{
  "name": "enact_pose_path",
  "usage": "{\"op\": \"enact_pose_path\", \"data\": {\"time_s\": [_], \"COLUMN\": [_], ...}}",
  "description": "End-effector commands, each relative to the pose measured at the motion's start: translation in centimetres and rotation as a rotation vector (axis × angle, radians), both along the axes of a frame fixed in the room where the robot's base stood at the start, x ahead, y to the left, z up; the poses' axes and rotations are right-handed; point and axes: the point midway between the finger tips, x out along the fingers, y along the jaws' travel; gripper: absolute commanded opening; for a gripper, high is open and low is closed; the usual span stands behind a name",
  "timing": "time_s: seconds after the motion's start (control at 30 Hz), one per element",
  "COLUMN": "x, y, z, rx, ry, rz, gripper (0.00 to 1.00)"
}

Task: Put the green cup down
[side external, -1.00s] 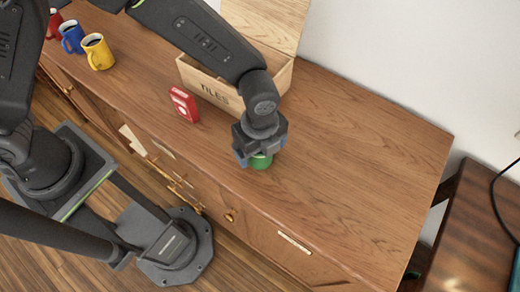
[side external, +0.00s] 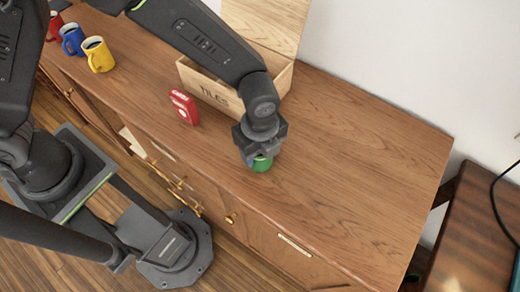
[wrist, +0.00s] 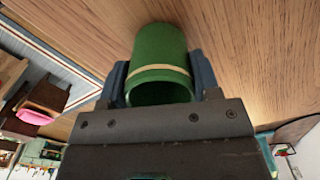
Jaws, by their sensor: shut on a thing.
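The green cup (side external: 261,164) is mostly hidden under my gripper (side external: 257,155) in the side view, at the middle of the wooden sideboard top near its front edge. In the wrist view the green cup (wrist: 160,58) has a tan band near its rim, and its open mouth faces the camera. My gripper's two fingers (wrist: 160,84) are shut on its left and right sides. The cup's far end is close to the wood surface; I cannot tell whether it touches.
A yellow mug (side external: 97,54), a blue mug (side external: 71,39) and a red mug (side external: 56,24) stand at the far left. The sideboard top (side external: 360,170) is clear to the right.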

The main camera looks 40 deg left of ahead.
Motion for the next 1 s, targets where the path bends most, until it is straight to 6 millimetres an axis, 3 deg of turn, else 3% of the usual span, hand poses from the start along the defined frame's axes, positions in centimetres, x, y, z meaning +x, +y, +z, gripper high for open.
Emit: {"op": "enact_pose_path", "data": {"time_s": [0.93,1.0], "x": [0.1,1.1], "y": [0.0,0.7], "z": [15.8,15.9], "rx": [-0.004,0.0], "ry": [-0.004,0.0], "rz": [0.0,0.006], "gripper": [0.33,0.33]}}
